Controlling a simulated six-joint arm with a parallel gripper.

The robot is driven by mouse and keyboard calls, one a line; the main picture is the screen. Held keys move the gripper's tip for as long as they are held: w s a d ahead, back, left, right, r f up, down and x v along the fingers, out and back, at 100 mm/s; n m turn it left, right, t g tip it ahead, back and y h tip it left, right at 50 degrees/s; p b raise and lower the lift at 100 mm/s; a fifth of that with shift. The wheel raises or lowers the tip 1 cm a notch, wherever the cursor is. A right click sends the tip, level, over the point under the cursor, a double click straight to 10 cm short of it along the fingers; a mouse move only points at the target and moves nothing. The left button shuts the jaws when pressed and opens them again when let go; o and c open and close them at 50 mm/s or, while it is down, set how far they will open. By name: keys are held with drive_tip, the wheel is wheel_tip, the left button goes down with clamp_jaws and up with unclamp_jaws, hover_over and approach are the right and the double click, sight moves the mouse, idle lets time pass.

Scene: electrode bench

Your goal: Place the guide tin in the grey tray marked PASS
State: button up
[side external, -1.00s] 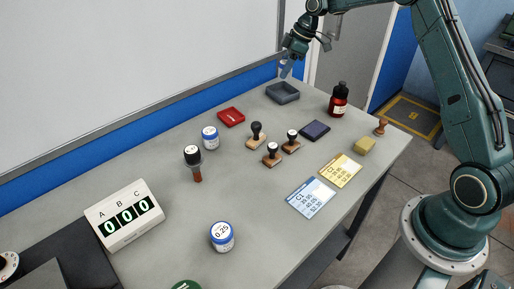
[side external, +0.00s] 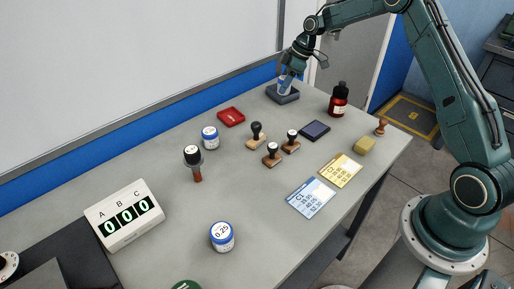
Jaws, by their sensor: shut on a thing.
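My gripper (side external: 291,73) is at the far end of the bench, pointing down over the grey tray (side external: 290,98). It is shut on a small blue and white tin (side external: 285,85), which I take to be the guide tin. The tin is low at the tray and appears to be within its rim. I cannot tell whether it touches the tray floor. The gripper partly hides the tin, and no PASS marking is legible on the tray from here.
A red tray (side external: 231,116), a dark ink pad (side external: 314,131) and a dark red bottle (side external: 339,99) stand near the tray. Several stamps (side external: 272,153) stand mid-bench. Cards (side external: 311,197) lie front right.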

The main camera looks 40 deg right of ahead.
drive_tip(key=shift+f, duration=0.5)
drive_tip(key=o, duration=1.1)
drive_tip(key=shift+c, duration=0.2)
drive_tip(key=shift+r, duration=0.15)
drive_tip(key=shift+r, duration=0.5)
drive_tip(key=v, duration=1.2)
